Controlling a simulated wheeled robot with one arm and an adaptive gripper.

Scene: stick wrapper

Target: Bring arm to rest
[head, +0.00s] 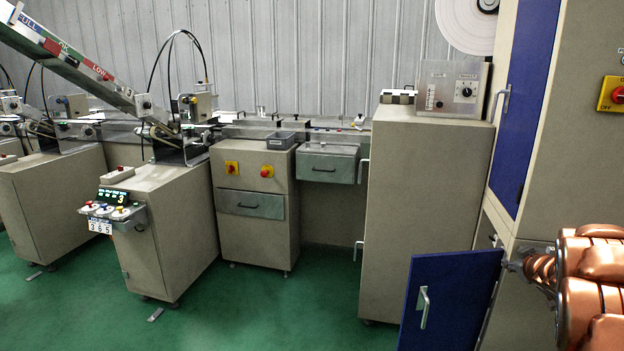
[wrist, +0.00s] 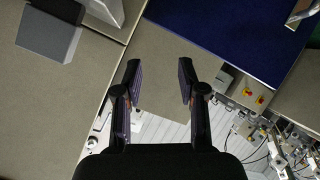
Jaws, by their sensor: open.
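My gripper (wrist: 158,82) shows in the wrist view with its two dark fingers apart and nothing between them. Beyond the fingers are a beige cabinet surface and a blue door panel (wrist: 225,35).
In the head view, a low blue door (head: 450,295) stands open at the lower right, with a grey handle. A tall beige cabinet (head: 425,200) stands left of it, with a control box (head: 452,88) on top. Green floor (head: 270,310) is clear in front of the machines.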

